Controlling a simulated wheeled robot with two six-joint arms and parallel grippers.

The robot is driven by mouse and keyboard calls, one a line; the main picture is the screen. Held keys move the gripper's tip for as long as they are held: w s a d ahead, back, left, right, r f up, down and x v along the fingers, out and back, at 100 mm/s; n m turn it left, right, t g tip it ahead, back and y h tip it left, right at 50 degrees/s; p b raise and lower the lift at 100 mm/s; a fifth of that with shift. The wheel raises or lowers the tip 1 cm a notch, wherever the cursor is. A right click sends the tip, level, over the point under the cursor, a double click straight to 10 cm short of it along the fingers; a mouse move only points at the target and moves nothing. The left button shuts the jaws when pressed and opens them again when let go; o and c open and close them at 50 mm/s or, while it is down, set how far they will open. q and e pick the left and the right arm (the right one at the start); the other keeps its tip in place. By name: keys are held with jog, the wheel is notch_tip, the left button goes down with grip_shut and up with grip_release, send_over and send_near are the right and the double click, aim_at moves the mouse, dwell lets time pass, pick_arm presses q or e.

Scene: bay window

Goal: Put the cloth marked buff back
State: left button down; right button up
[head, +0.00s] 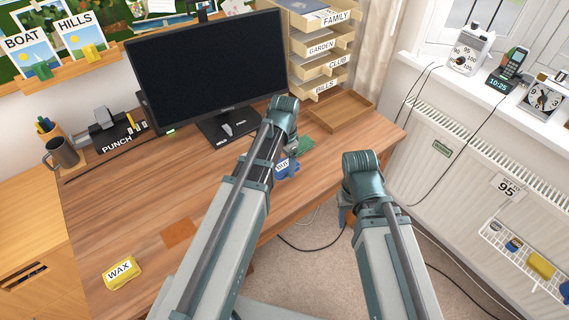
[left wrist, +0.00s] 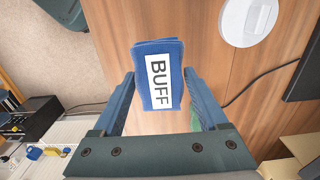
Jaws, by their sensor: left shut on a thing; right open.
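The blue cloth marked BUFF (left wrist: 158,75) is folded, its white label facing the left wrist camera. It also shows in the head view (head: 287,168), partly behind my left arm. My left gripper (left wrist: 160,90) is shut on it, one finger on each side. I cannot tell how high it is above the desk. A green patch (head: 301,145) lies on the desk just beyond the cloth, and a brown patch (head: 178,234) lies bare at left. The yellow WAX cloth (head: 122,272) lies at the front left. My right gripper (head: 346,195) is beyond the desk's right edge, open, its fingers mostly hidden.
A monitor (head: 210,75) stands at the back of the desk (head: 130,205). An empty wooden tray (head: 341,110) sits at the right, below labelled letter shelves (head: 320,48). A mug (head: 62,153) and hole punch (head: 110,130) stand at left. A radiator rack (head: 525,262) holds small items. The desk's left middle is clear.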

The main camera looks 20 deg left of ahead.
pick_arm(q)
jog(key=shift+f+b, duration=2.35)
jog(key=shift+f, duration=0.3)
jog(key=shift+f, duration=0.25)
grip_release()
jog(key=shift+r, duration=0.2)
notch_tip(320, 180, up, 14)
jog(key=p, duration=1.3)
jog(key=shift+f, duration=0.2)
jog(key=s+d+n+y, duration=0.1)
jog(key=s+d+n, duration=0.2)
jog(key=s+d, duration=0.7)
jog(key=s, duration=0.4)
jog(key=shift+s+d+n, duration=0.2)
jog(key=shift+d+n, duration=0.05)
jog(key=shift+n, duration=0.15)
